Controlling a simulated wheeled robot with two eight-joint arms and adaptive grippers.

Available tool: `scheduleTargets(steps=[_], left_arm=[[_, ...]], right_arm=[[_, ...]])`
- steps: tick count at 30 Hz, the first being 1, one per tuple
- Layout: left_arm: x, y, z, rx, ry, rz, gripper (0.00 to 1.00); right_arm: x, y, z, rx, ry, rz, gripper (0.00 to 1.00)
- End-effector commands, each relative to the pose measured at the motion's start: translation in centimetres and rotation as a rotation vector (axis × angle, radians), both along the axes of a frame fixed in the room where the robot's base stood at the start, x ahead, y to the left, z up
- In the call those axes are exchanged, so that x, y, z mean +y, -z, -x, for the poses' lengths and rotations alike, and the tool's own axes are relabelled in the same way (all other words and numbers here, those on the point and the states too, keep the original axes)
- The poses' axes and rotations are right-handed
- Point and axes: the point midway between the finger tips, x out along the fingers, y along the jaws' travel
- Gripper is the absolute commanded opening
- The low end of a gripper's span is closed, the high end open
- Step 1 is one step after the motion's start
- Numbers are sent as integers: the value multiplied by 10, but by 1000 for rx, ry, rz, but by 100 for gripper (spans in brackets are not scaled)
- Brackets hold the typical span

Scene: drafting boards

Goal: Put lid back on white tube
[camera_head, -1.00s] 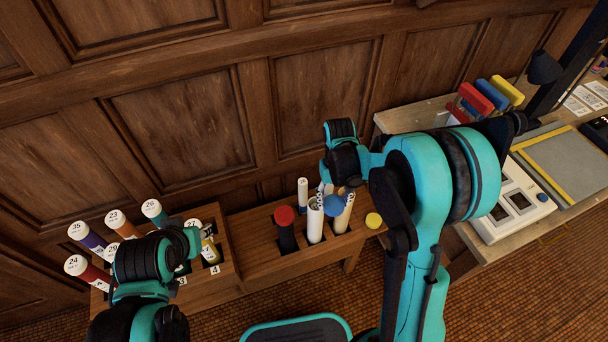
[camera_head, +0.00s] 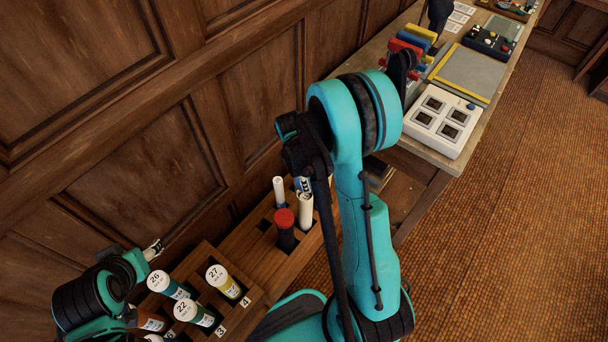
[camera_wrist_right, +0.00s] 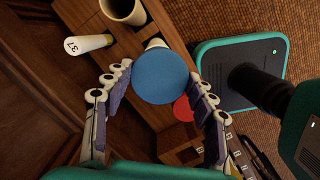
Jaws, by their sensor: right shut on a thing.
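In the right wrist view, a round blue lid (camera_wrist_right: 161,76) is between the two fingers of my right gripper (camera_wrist_right: 160,108), which is shut on it. The rim of a white tube (camera_wrist_right: 154,43) shows partly behind the lid. I cannot tell whether they touch. A wide open white tube (camera_wrist_right: 123,9) stands beside it at the top edge. In the head view, a white tube (camera_head: 305,212) stands in the rack under my right gripper (camera_head: 302,184), mostly hidden by my wrist. My left gripper (camera_head: 153,250) is at the far left, its fingers too small to judge.
The wooden rack (camera_head: 250,243) also holds a red-capped dark tube (camera_head: 285,230) and a slim white tube (camera_head: 279,189). Numbered capped tubes (camera_head: 219,276) fill the left block. A worktable (camera_head: 420,160) with a white device (camera_head: 443,122) stands at the right.

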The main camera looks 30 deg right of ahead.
Motion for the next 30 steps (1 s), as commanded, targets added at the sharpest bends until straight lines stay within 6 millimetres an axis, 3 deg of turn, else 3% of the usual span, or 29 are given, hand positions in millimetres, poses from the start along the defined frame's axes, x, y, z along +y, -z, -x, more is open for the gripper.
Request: scheduleTargets(steps=[8,21,30], left_arm=[[0,11,0,0,0,0,55],[0,44,0,0,0,0,55],[0,48,0,0,0,0,55]], right_arm=[[0,15,0,1,-4,0,44],[0,59,0,0,-3,0,44],[0,64,0,0,-2,0,44]])
